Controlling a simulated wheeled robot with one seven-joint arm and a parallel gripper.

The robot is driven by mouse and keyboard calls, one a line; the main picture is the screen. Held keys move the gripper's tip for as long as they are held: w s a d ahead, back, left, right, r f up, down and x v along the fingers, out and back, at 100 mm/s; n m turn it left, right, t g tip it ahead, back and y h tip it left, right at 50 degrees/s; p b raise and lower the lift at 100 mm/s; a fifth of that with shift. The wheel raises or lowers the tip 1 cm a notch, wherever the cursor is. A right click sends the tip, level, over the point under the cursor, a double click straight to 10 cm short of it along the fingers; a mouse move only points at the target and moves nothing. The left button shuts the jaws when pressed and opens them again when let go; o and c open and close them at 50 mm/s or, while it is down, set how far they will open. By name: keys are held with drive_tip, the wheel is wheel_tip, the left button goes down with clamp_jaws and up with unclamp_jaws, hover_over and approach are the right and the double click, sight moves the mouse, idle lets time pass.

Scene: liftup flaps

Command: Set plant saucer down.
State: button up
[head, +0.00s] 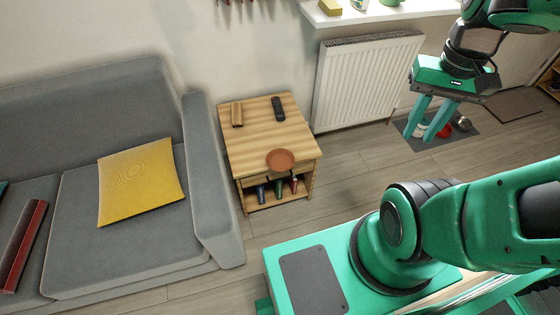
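A round terracotta-brown plant saucer (281,160) is at the front edge of the small wooden side table (258,135). It looks flat, and its front rim seems to reach slightly over the edge. My gripper (422,133) is at the upper right, well to the right of the saucer and apart from it. Its two teal fingers point down and stand apart, with nothing visibly held between them.
A dark remote (279,108) and a small wooden item (237,114) lie at the table's back. Bottles (278,187) lie on its lower shelf. A grey sofa (120,200) stands left, a radiator (365,82) behind. A floor mat (462,137) with bowls lies beyond my gripper.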

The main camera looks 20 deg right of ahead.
drive_tip(key=w+d+f+g+y, duration=0.1)
drive_tip(key=w+d+f, duration=0.1)
drive_tip(key=w+f, duration=0.55)
drive_tip(key=m+t+y, duration=0.7)
drive_tip(key=m+y, duration=0.3)
drive_tip(key=y, duration=0.2)
approach(282, 170)
drive_tip(key=x, duration=0.8)
drive_tip(key=shift+a+f, duration=0.1)
drive_tip(key=shift+a, duration=0.15)
drive_tip(key=shift+c, duration=0.4)
clamp_jaws()
